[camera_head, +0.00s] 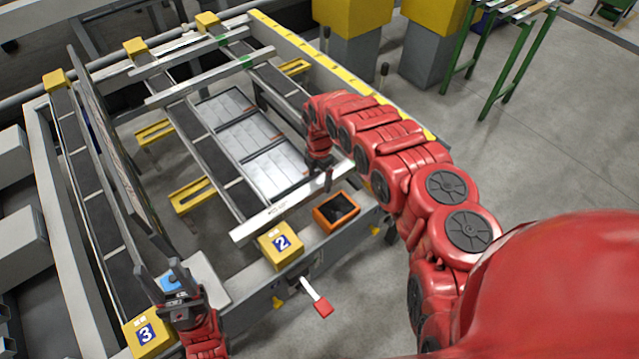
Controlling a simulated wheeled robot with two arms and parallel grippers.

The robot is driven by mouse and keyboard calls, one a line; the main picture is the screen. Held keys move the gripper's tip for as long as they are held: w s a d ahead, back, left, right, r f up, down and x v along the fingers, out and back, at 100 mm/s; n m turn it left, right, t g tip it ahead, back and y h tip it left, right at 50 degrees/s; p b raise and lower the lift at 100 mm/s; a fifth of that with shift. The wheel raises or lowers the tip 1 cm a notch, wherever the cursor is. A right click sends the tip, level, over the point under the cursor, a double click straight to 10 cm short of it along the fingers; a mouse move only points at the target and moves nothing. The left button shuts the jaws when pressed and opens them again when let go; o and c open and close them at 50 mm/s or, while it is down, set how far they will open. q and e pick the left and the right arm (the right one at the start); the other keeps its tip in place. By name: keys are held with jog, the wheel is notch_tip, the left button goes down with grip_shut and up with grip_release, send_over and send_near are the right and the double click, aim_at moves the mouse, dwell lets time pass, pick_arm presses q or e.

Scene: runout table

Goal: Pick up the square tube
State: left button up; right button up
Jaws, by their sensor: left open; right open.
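A long pale square tube (268,217) lies across the near end of the runout table, behind the yellow block marked 2. My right gripper (325,181) is open and points down at the right part of this tube. I cannot tell whether its fingers are around the tube or just above it. My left gripper (166,279) is open and empty, pointing up at the lower left, near the yellow block marked 3. Two more long pale bars, a nearer one (203,79) and a farther one (176,52), lie across the far part of the table.
Yellow block 2 (281,246) and an orange bin (336,212) with dark contents sit at the near edge. Yellow block 3 (150,333) is at the lower left. A red-ended lever (318,299) sticks out in front. A tall dark panel (112,140) stands left. Silver plates (250,142) lie mid-table.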

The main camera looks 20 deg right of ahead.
jog(key=shift+w+a+f, duration=0.1)
jog(key=shift+f, duration=1.35)
grip_shut()
jog(key=shift+r, duration=0.1)
